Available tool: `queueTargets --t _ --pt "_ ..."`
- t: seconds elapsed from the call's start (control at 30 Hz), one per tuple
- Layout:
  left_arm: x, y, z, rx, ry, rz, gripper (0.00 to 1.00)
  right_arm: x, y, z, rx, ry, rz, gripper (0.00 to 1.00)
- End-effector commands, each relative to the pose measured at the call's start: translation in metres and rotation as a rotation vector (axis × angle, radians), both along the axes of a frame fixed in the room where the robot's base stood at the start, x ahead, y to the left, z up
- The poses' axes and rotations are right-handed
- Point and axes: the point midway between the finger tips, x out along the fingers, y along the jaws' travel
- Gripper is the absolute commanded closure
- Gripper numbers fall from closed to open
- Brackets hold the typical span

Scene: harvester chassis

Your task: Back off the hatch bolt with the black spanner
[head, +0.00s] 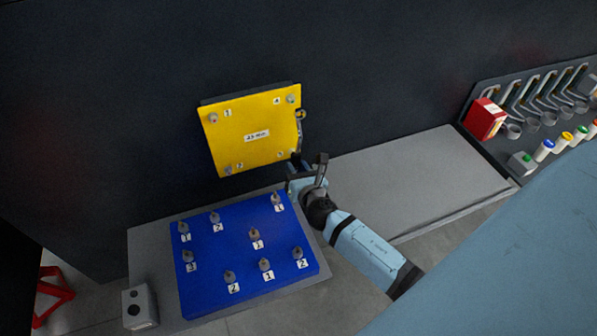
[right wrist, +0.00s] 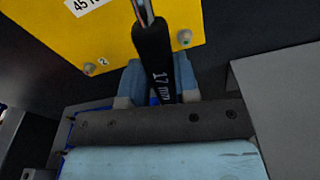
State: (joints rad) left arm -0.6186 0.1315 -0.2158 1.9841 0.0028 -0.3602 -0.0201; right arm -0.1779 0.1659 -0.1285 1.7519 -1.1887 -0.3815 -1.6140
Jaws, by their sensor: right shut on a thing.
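A yellow hatch (head: 248,130) with numbered corner bolts is mounted on the dark wall. Its upper-right bolt (head: 290,99) is labelled 4, and a lower-left bolt also shows in the right wrist view (right wrist: 90,70). My right gripper (head: 297,172) is below the hatch's lower-right corner. It is shut on the black spanner (right wrist: 152,50), whose handle is marked 17 mm. The spanner points up along the hatch's right edge in the head view (head: 299,138). Its far end is small there and cut off in the wrist view; I cannot tell whether it touches a bolt. My left gripper is out of view.
A blue board (head: 205,275) with several numbered pegs lies on the grey bench below. A grey box (head: 139,308) stands at front left. At right are a bare grey panel (head: 420,175), a red box (head: 484,119) and a rack of spanners (head: 540,90).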

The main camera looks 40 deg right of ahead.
Motion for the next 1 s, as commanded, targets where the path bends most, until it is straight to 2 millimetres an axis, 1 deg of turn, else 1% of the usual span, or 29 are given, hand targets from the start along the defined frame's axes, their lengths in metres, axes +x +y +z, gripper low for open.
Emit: queueTargets --t 0.1,0.27,0.33,1.0 --pt "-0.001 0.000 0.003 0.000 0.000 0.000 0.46 0.015 -0.004 0.003 -0.001 -0.003 0.000 1.00" --pt "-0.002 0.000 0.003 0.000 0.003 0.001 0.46 0.034 -0.008 0.002 0.000 -0.002 0.001 1.00" --pt "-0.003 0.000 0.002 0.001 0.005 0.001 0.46 0.031 -0.007 0.001 0.000 -0.001 0.001 1.00" --pt "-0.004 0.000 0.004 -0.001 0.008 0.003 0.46 0.031 -0.007 0.003 0.000 -0.001 0.001 1.00"
